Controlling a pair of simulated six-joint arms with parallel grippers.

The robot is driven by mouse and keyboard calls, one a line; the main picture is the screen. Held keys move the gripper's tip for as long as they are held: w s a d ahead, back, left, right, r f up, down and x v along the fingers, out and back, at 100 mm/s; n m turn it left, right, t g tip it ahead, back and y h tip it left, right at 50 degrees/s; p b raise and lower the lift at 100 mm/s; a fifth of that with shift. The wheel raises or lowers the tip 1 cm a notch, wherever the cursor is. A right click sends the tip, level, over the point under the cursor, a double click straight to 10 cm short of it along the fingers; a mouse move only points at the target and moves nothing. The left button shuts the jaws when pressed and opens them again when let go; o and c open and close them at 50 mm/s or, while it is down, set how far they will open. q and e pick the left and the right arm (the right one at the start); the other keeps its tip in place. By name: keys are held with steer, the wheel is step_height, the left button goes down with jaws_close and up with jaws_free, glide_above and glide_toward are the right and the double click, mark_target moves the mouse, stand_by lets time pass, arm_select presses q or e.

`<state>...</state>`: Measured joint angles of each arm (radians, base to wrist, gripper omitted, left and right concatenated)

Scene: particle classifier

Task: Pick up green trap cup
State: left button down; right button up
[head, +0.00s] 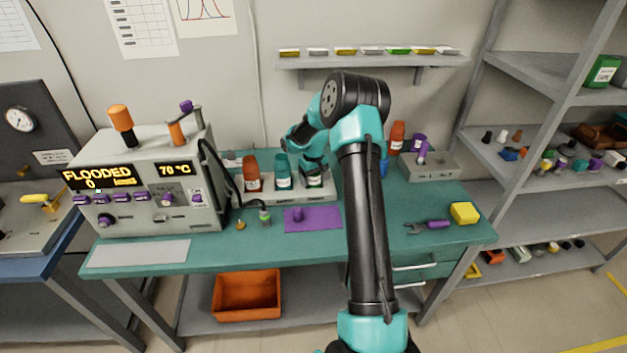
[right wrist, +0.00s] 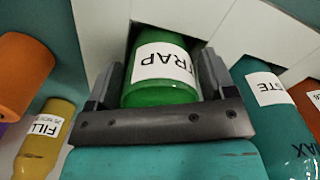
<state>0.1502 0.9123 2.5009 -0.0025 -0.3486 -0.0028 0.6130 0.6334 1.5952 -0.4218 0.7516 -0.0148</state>
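The green trap cup (right wrist: 163,72) with a white TRAP label stands in a slot of the light rack in the right wrist view. It also shows in the head view (head: 315,182), partly hidden under my gripper. My right gripper (right wrist: 162,65) is around the cup, one finger on each side. The fingers look spread, with narrow dark gaps beside the cup; contact is hard to judge. In the head view my right gripper (head: 314,172) points down over the rack. My left gripper is not in view.
A teal waste cup (head: 283,172) and an orange cup (head: 252,175) stand beside it in the rack. The grey machine (head: 150,180) with a hose is to the left. A purple mat (head: 313,224) lies in front. A yellow block (head: 464,213) lies at right.

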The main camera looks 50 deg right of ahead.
steer(key=c, duration=0.7)
steer(key=shift+r, duration=0.1)
step_height(320, 180, up, 10)
steer(key=shift+f, duration=0.1)
stand_by(0.6)
